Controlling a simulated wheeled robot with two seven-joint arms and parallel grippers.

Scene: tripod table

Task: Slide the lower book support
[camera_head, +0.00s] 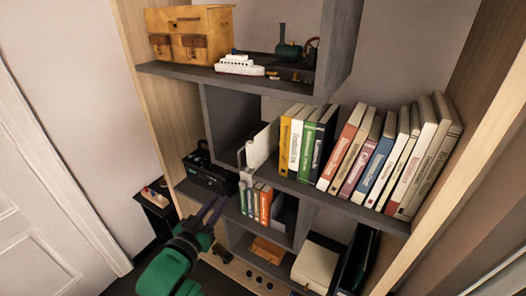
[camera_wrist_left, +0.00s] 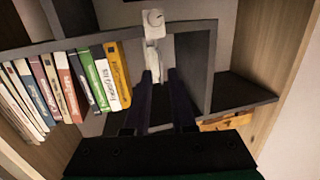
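A pale book support (camera_head: 246,168) shows at the left end of the lower row of small books (camera_head: 264,202) in the head view. In the left wrist view, where the scene looks upside down, a pale bracket with a round knob (camera_wrist_left: 153,24) crosses the shelf edge; it seems to be this support. My left gripper (camera_head: 217,205) is below and left of it in the head view. Its two dark fingers (camera_wrist_left: 159,75) are apart, with the bracket beyond and between them in the picture. I see no contact. My right gripper is not in view.
A larger upper support (camera_head: 262,145) stands beside the yellow book (camera_head: 284,143) on the shelf above. A row of larger books (camera_head: 370,158) leans to the right. A black case (camera_head: 207,172) sits to the left. The wooden bookcase side (camera_head: 470,150) bounds the right.

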